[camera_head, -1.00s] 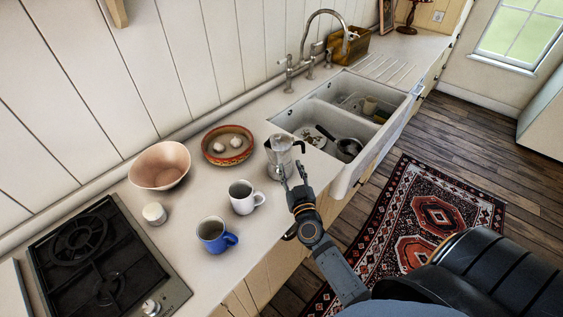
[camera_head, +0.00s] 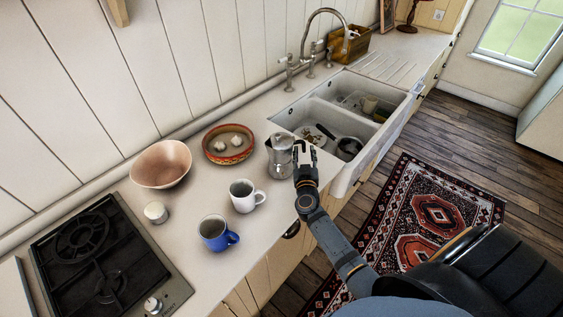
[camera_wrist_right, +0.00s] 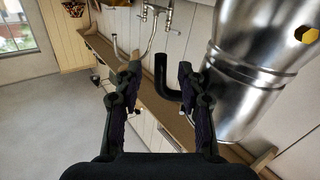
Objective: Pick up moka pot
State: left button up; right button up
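The silver moka pot (camera_head: 280,158) stands upright on the countertop just left of the sink. My right gripper (camera_head: 304,150) is at its right side, by the handle. In the right wrist view, the moka pot (camera_wrist_right: 250,75) fills the right side, and its black handle (camera_wrist_right: 162,80) shows between my two fingertips (camera_wrist_right: 160,76). The fingers are apart, with a gap beside the handle, so they are not closed on it. The head view hides most of the handle behind the gripper. My left gripper is not in view.
A white mug (camera_head: 242,196) and a blue mug (camera_head: 213,234) stand near the counter's front edge. A patterned bowl (camera_head: 228,155), pink bowl (camera_head: 160,165), small white jar (camera_head: 155,212) and stove (camera_head: 100,265) are further left. The double sink (camera_head: 345,120) holds dishes.

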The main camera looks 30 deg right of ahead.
jog(key=x, duration=0.3)
jog(key=shift+f, duration=0.2)
jog(key=shift+s+a+r, duration=0.1)
jog(key=shift+s+r, duration=0.05)
jog(key=shift+s, duration=0.05)
jog(key=c, duration=0.3)
grip_shut()
